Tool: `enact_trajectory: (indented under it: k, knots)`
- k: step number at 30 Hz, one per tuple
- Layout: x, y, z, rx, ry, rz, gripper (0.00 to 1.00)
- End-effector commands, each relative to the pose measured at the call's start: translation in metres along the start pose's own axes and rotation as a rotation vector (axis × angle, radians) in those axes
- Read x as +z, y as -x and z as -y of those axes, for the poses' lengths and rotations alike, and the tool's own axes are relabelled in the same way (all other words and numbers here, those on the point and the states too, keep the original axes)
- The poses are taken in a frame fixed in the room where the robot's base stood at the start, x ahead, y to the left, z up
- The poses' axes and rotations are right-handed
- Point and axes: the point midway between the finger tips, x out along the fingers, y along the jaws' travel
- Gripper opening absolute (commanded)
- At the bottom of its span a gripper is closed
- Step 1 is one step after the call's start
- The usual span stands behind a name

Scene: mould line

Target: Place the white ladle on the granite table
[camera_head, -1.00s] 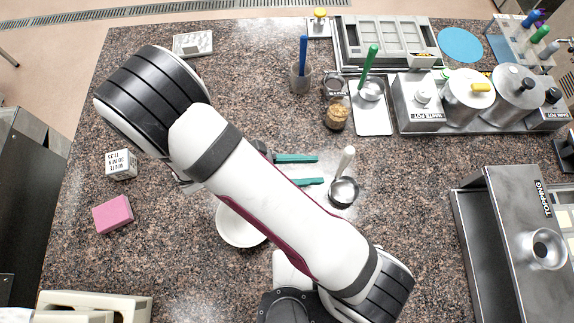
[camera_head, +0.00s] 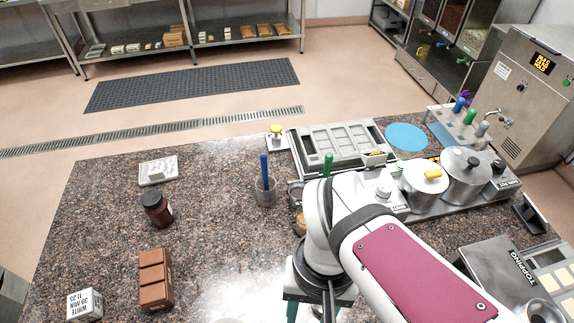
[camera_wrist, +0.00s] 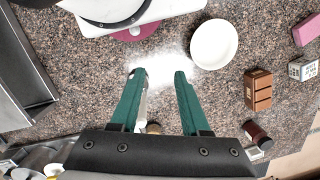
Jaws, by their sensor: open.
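My gripper (camera_wrist: 159,72) is open, its two green fingers spread above the granite table (camera_wrist: 90,85) in the wrist view. In the head view, my arm covers most of it. The white ladle is not clearly visible in either current view. A narrow pale strip beside the left finger in the wrist view may be its handle, but I cannot tell. No object is clearly held between the fingertips; a whitish patch of table shows there. The granite table also fills the lower left of the head view (camera_head: 100,225).
A white bowl (camera_wrist: 214,44), a brown block (camera_wrist: 258,90) and a dark jar (camera_wrist: 257,132) stand right of my gripper in the wrist view. A blue-handled tool stands in a cup (camera_head: 265,191). Pots (camera_head: 423,183) crowd the right. Table space at left is partly free.

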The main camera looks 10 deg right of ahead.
Motion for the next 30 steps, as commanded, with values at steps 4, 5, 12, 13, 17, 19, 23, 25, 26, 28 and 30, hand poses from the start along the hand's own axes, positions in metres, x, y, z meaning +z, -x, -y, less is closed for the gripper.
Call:
enact_trajectory:
  k: [4, 5, 12, 13, 17, 19, 23, 25, 26, 28, 30]
  knots:
    - [0.003, 0.005, 0.002, -0.105, -0.154, -0.068, 0.62]
    - [0.003, 0.005, 0.002, -0.110, -0.160, -0.070, 0.62]
    - [0.003, 0.005, 0.002, -0.109, -0.158, -0.069, 0.62]
    - [0.003, 0.005, 0.002, -0.109, -0.157, -0.069, 0.62]
    - [-0.013, 0.018, 0.002, -0.095, -0.251, -0.075, 0.62]
    - [-0.047, 0.045, -0.003, -0.067, -0.462, -0.097, 0.62]
    - [-0.098, 0.079, -0.015, -0.029, -0.795, -0.143, 0.62]
    - [-0.108, 0.078, -0.018, -0.022, -0.867, -0.153, 0.62]
    - [-0.110, 0.073, -0.019, -0.020, -0.877, -0.153, 0.62]
    - [-0.112, 0.053, -0.019, -0.020, -0.877, -0.151, 0.62]
    - [-0.114, 0.032, -0.020, -0.020, -0.876, -0.151, 0.62]
